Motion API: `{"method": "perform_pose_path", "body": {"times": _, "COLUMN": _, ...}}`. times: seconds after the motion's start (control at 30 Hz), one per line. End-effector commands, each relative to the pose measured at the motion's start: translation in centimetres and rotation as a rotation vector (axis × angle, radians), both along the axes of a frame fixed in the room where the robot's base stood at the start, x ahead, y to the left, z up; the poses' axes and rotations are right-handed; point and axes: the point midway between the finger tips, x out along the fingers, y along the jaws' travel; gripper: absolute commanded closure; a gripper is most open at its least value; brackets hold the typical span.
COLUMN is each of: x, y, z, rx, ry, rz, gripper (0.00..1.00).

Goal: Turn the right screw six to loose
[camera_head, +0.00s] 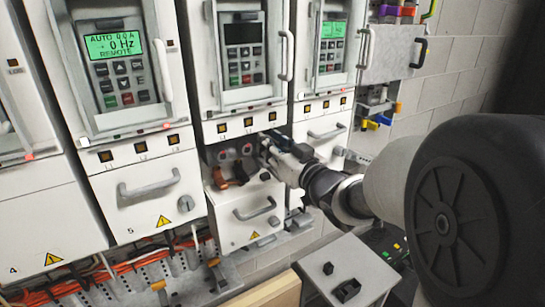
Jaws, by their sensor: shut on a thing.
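The sixth unit's lower drawer front (248,207) stands out below its drive panel, and the compartment behind it shows. Two round reddish-grey fittings (235,152) sit inside that compartment. My gripper (266,147) reaches in from the right at the compartment's right side. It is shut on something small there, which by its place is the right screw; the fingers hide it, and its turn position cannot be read. An orange-brown piece (228,178) lies at the top left of the drawer front.
Unit five (150,190) stands closed on the left, its display (113,45) lit green. Orange cables (90,275) run below. A grey-topped stand (350,270) with small black parts is at the lower right. Coloured tools (376,120) hang on the wall behind.

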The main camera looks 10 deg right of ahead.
Motion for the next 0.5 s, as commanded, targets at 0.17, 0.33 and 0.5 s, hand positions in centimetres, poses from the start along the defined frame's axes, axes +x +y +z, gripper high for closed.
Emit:
{"method": "perform_pose_path", "body": {"times": 0.17, "x": -0.02, "y": 0.06, "z": -0.3, "rx": -0.16, "ry": -0.056, "rz": 0.0, "gripper": 0.99}}
{"method": "perform_pose_path", "body": {"times": 0.33, "x": -0.03, "y": 0.09, "z": -0.28, "rx": -0.314, "ry": -0.106, "rz": -0.001, "gripper": 0.99}}
{"method": "perform_pose_path", "body": {"times": 0.5, "x": -0.04, "y": 0.11, "z": -0.29, "rx": -0.467, "ry": -0.155, "rz": -0.002, "gripper": 0.99}}
